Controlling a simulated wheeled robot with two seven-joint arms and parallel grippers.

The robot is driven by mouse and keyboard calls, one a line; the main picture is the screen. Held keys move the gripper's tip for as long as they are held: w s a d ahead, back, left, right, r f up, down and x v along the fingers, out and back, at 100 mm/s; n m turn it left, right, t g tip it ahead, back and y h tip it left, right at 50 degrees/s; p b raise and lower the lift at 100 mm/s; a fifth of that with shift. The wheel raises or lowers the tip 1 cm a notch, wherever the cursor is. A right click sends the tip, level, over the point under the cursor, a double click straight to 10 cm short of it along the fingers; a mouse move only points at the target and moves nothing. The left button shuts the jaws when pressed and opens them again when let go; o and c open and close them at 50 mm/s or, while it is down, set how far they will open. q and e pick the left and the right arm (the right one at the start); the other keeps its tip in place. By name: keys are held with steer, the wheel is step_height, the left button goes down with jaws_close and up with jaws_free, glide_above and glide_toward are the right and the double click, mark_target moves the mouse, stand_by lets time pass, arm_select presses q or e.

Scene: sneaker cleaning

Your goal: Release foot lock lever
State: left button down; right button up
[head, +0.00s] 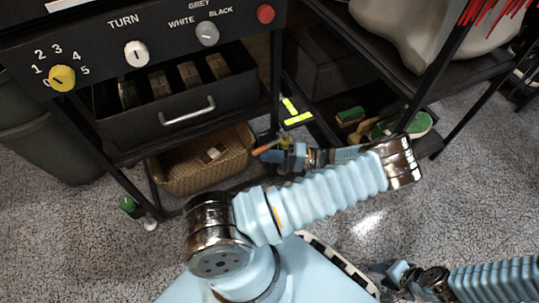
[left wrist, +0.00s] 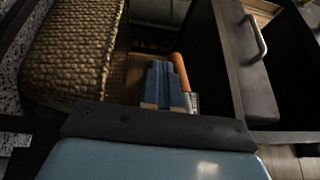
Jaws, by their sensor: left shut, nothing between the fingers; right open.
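An orange bar (head: 265,147), which looks like the foot lock lever, sticks out low beside the cart's right leg, next to the wicker basket. My left gripper (head: 282,156) is down at this bar, shut and empty. In the left wrist view the blue fingers (left wrist: 163,84) are together, with the orange bar (left wrist: 181,72) directly beside them on the right. I cannot tell whether they touch it. My right gripper (head: 390,275) is open at the bottom right, away from the cart.
The wicker basket (head: 205,172) sits on the cart's low shelf, under an open drawer (head: 185,122) and a knob panel (head: 105,48). A black shelf rack with brushes (head: 350,116) stands at the right. Yellow-green strips (head: 298,118) lie behind the bar.

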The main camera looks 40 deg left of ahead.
arm_select(q)
steer(key=v, duration=0.7)
steer(key=shift+d, duration=0.25)
steer(key=shift+w, duration=0.15)
